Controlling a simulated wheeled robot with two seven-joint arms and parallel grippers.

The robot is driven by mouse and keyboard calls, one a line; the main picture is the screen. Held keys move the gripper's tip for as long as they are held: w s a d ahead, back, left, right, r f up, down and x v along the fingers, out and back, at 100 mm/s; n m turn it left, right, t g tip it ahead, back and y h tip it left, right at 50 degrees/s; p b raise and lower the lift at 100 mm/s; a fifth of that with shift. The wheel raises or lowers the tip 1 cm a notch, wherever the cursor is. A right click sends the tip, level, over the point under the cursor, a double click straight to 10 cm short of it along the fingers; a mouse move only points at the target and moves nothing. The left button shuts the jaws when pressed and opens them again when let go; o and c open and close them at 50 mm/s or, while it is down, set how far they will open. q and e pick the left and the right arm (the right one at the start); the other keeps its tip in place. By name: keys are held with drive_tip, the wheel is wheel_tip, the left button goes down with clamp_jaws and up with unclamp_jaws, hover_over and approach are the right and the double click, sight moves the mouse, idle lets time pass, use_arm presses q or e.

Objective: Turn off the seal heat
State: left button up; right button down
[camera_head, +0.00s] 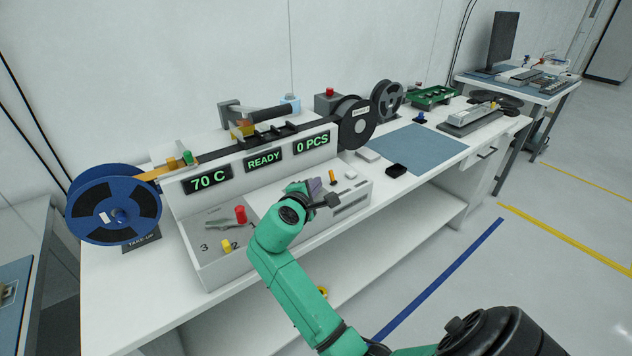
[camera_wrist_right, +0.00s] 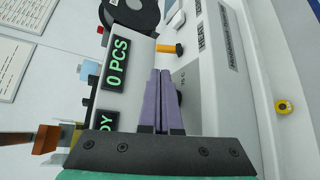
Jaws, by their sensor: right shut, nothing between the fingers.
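The white taping machine (camera_head: 210,270) has green readouts of 70 C (camera_head: 207,179), READY (camera_head: 264,158) and 0 PCS (camera_head: 311,142). My right gripper (camera_head: 316,187) is shut and empty over the right part of its control deck. In the right wrist view its purple fingers (camera_wrist_right: 167,78) lie together. A dark round part shows partly behind them. An orange-yellow control (camera_head: 332,177) stands just beyond the fingers; it also shows in the wrist view (camera_wrist_right: 170,49). A red knob (camera_head: 240,213) and a yellow knob (camera_head: 227,245) are on the left deck. My left gripper is not in view.
A blue take-up reel (camera_head: 88,190) stands at the left and a black reel (camera_head: 357,122) at the machine's right end. A yellow round part (camera_wrist_right: 284,107) is on the front side.

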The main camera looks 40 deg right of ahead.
sight(332, 177)
drive_tip(key=x, duration=0.3)
drive_tip(key=p+x, duration=0.1)
drive_tip(key=x, duration=0.2)
drive_tip(key=shift+d+r, duration=0.1)
drive_tip(key=shift+r, duration=0.1)
drive_tip(key=shift+w+d+f, duration=0.3)
drive_tip(key=shift+w+d, duration=0.05)
drive_tip(key=shift+d, duration=0.05)
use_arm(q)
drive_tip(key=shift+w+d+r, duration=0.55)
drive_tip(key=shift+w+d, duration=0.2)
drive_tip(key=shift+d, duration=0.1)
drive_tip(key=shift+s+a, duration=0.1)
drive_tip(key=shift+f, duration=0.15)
